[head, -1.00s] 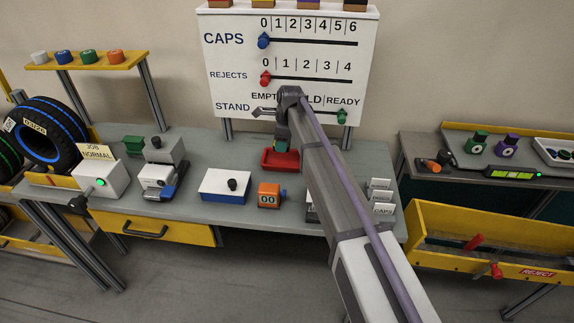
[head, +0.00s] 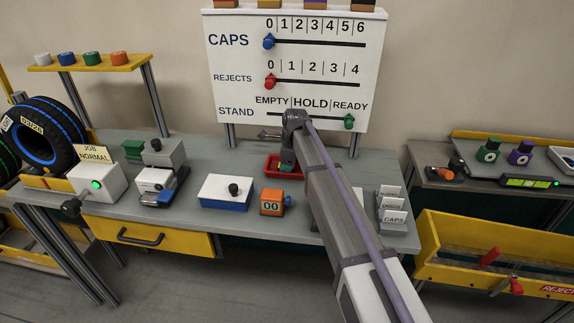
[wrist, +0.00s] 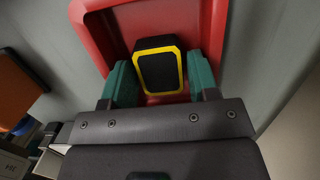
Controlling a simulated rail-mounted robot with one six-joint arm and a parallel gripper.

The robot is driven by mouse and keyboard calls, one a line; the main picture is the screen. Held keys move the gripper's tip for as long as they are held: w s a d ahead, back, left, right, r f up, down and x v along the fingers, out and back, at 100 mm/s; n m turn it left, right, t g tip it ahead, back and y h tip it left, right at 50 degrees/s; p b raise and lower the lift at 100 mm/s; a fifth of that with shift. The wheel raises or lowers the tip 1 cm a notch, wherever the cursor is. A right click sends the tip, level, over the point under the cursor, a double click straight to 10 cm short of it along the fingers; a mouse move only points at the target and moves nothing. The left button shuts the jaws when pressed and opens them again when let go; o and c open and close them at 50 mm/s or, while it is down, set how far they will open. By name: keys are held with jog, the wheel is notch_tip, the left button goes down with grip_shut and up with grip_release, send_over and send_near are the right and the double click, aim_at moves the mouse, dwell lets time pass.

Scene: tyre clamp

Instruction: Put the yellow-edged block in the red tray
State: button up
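The yellow-edged block (wrist: 159,72), black with a yellow rim on the face toward the camera, lies between the two green fingers of my gripper (wrist: 160,82) in the wrist view. The block is not distinguishable there.
White card holders (head: 392,208) stand at the right end. The status board (head: 290,75) rises behind the tray.

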notch_tip(320, 180, up, 12)
jog(key=d+r+p, duration=0.1)
jog(key=d+p, duration=0.1)
jog(key=p, duration=1.1)
jog(key=s+d+n, duration=0.6)
jog(key=s+d, duration=0.1)
jog(key=s, duration=0.4)
jog(key=s+d+n+h, duration=0.1)
jog(key=s+d+n, duration=0.5)
jog(key=s, duration=0.5)
jog(key=s+d+f+n, duration=0.1)
jog(key=s+d+n, duration=0.5)
jog(key=s, duration=0.5)
jog(key=shift+d+n+h+b, duration=0.4)
jog(key=shift+d, duration=0.45)
